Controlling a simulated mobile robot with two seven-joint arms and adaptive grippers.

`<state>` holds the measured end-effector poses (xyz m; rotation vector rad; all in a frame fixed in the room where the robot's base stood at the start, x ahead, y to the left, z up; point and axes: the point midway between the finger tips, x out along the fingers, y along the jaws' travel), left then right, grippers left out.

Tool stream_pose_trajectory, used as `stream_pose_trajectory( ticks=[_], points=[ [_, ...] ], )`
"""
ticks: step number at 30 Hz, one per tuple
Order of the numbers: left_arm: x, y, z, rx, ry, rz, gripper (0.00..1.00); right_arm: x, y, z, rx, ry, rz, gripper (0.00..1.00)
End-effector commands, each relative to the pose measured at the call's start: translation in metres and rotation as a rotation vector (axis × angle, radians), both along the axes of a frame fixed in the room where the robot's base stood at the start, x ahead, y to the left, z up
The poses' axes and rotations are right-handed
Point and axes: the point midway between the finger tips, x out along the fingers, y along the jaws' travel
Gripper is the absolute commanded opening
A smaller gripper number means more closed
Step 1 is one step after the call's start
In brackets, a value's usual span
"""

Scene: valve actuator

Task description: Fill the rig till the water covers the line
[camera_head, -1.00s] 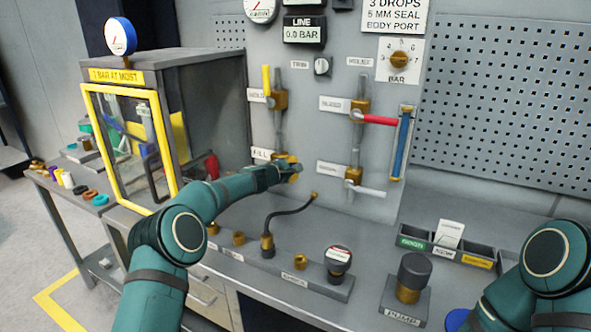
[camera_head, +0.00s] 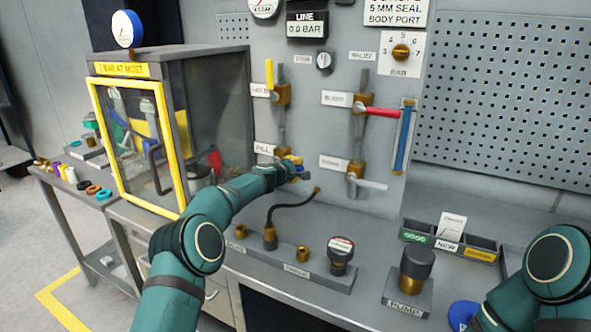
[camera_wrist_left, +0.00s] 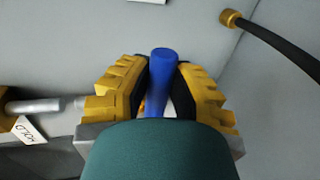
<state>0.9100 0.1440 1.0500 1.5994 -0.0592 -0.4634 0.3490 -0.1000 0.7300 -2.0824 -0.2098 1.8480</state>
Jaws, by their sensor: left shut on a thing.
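My left gripper (camera_head: 294,168) is at the valve beside the FILL label (camera_head: 266,149) on the grey panel. In the left wrist view my left gripper (camera_wrist_left: 160,90) is shut on a blue handle (camera_wrist_left: 161,65), with yellow fingers on both sides of it. The gripper hides most of that valve in the head view. A sight tube (camera_head: 403,137) with a blue column stands at the panel's right edge; I cannot make out a line on it. The LINE display (camera_head: 306,27) seems to read 0.0 bar. My right gripper is out of view.
A yellow lever (camera_head: 269,74), a red lever (camera_head: 382,112) and a pale lever (camera_head: 371,184) are on nearby valves. A black hose (camera_head: 292,208) rises from the bench below my gripper. A yellow-framed cabinet (camera_head: 177,150) stands left. The pump (camera_head: 410,280) is front right.

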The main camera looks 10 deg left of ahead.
Motion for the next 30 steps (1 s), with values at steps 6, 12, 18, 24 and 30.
stream_pose_trajectory(
  ticks=[6,12,18,24,30],
  points=[
    [0.000,0.000,-0.002,0.001,0.003,0.000,0.52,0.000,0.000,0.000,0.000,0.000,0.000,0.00],
    [0.000,0.000,-0.001,0.001,0.002,0.000,0.52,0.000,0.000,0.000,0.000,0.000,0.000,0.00],
    [-0.003,0.005,-0.003,-0.003,0.005,0.005,0.52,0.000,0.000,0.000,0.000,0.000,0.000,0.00],
    [-0.013,0.011,-0.003,-0.009,0.010,0.009,0.52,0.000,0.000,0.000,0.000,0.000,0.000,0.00],
    [-0.028,0.012,0.007,-0.003,0.003,0.002,0.52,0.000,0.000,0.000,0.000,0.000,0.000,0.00]
  ],
)
